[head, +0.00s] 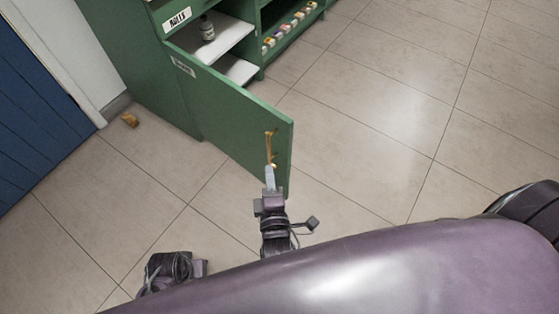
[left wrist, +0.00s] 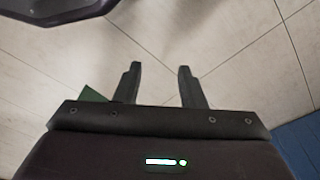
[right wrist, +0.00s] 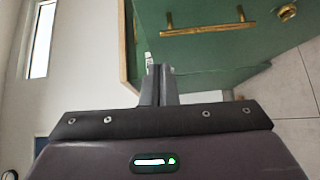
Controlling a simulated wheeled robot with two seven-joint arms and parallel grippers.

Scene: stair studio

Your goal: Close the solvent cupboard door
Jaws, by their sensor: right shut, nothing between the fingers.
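The green cupboard door (head: 235,105) stands open, swung out from the cupboard, with a small label near its hinge side. A brass bar handle (head: 268,146) is on its outer face near the free edge; the handle also shows in the right wrist view (right wrist: 208,30). My right gripper (head: 269,170) is shut and empty, just below the handle in the head view, in front of the door's outer face. I cannot tell whether its tips touch the door. My left gripper (left wrist: 158,75) is open and empty above bare floor in the left wrist view.
The open cupboard shows white shelves (head: 225,35) with a small bottle (head: 207,28). A rack of colourful items (head: 287,30) stands to its right. A blue door (head: 35,105) is at left, with a small brown block (head: 130,120) on the floor. The tiled floor at right is clear.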

